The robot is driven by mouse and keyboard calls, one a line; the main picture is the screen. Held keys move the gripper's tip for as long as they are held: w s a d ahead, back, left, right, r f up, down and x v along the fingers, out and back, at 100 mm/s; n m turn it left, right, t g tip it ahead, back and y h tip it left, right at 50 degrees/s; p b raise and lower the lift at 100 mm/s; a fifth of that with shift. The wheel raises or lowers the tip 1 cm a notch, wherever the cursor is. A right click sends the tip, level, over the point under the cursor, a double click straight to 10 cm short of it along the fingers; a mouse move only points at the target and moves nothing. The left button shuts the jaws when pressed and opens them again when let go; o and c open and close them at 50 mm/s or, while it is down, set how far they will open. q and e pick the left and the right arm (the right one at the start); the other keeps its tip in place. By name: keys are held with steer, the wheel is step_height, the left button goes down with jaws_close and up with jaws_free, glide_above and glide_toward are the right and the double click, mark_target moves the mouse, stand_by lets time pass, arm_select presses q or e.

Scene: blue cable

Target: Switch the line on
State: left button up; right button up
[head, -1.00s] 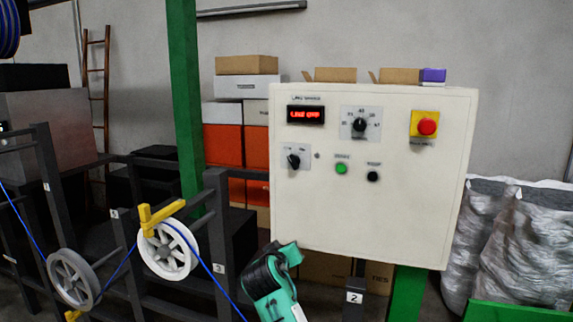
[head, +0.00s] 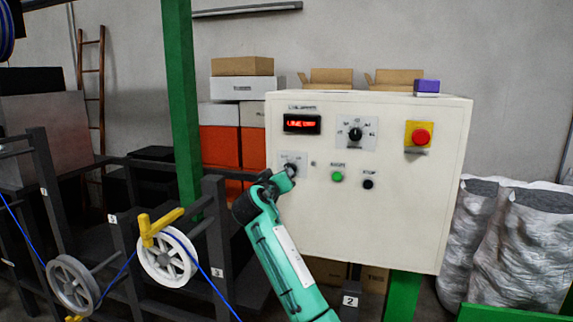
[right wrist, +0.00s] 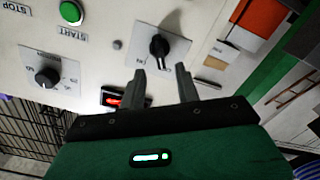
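The white control panel (head: 400,225) faces me. Its black rotary switch (right wrist: 158,47) on a pale plate (head: 290,157) at the panel's lower left is mostly hidden by my right gripper in the head view. In the right wrist view my right gripper (right wrist: 162,78) is open, its two fingers pointing at the switch and apart from it, with the knob just beyond the gap. The green start button (head: 337,176) and black stop button (head: 368,184) are to the right. A red display (head: 302,123) begins with "LINE". My left gripper is out of view.
A speed dial (head: 356,134) and a red emergency button (head: 420,137) on a yellow plate sit higher on the panel. A white pulley (head: 167,257) with blue cable and a dark frame stand to the left. Silvery sacks (head: 530,245) stand at the right.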

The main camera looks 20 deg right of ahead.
steer(key=p+x, duration=0.2)
steer(key=x, duration=0.3)
steer(key=shift+w+d, duration=0.1)
steer(key=shift+w, duration=0.05)
jaws_close()
